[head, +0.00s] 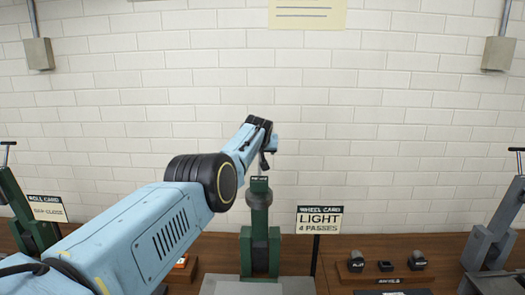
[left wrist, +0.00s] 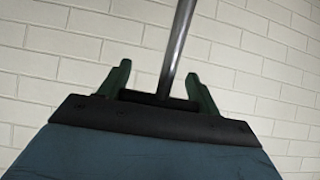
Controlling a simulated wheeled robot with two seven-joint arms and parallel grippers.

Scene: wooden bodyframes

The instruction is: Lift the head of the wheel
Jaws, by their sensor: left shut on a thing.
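The green wheel machine (head: 260,225) stands upright at the centre of the bench in the head view, on a pale base plate. A label sits at its top. My left arm reaches in from the left, and my left gripper (head: 268,150) is just above the machine's head (head: 260,185). In the left wrist view, a grey metal rod (left wrist: 180,40) runs up between the two dark green fingers of my gripper (left wrist: 162,78), which is shut on it. The exact contact is hard to see. The rod is mostly hidden in the head view. My right gripper is not in view.
A wheel card sign (head: 319,220) reads "LIGHT 4 PASSES" right of the machine. A wooden holder (head: 385,272) with dark wheel pieces stands farther right. A green machine (head: 28,215) and a grey machine (head: 492,240) stand at the sides. A white brick wall is behind.

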